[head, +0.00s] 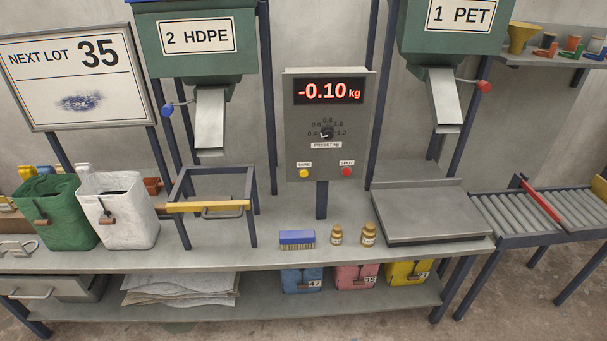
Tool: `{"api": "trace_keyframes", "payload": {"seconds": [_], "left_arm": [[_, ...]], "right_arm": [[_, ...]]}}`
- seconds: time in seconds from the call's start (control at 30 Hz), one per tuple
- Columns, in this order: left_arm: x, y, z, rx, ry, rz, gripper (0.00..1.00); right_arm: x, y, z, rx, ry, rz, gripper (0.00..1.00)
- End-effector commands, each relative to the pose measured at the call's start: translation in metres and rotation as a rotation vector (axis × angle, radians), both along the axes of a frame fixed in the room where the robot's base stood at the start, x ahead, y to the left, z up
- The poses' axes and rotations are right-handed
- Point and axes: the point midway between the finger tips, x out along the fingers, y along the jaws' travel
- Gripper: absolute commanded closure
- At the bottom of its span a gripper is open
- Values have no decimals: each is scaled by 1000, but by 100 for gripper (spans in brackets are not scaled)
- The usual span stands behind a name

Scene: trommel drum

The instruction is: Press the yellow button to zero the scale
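The yellow button (304,173) sits low on the left of the grey control panel (297,135), under a label reading TARE. A red button (346,172) under a label reading SHUT is to its right. A dial (327,133) labelled PRESET kg is between display and buttons. The scale platform (432,208) is on the bench to the right of the panel and looks empty. Neither of my grippers shows in the head view.
A metal frame (212,207) and a white bag (118,209) are to the left. Chutes hang at left (210,120) and right (445,100). A roller conveyor (545,215) is at right.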

Motion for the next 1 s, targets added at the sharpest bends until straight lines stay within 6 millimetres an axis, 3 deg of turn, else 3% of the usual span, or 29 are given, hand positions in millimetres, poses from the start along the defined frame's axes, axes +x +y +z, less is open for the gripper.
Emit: {"api": "trace_keyframes", "payload": {"seconds": [0.3,0.73,1.0], "left_arm": [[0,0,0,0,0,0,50],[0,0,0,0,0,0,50],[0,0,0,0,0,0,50]], "right_arm": [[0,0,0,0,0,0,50],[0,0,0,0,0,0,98],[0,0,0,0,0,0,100]]}}
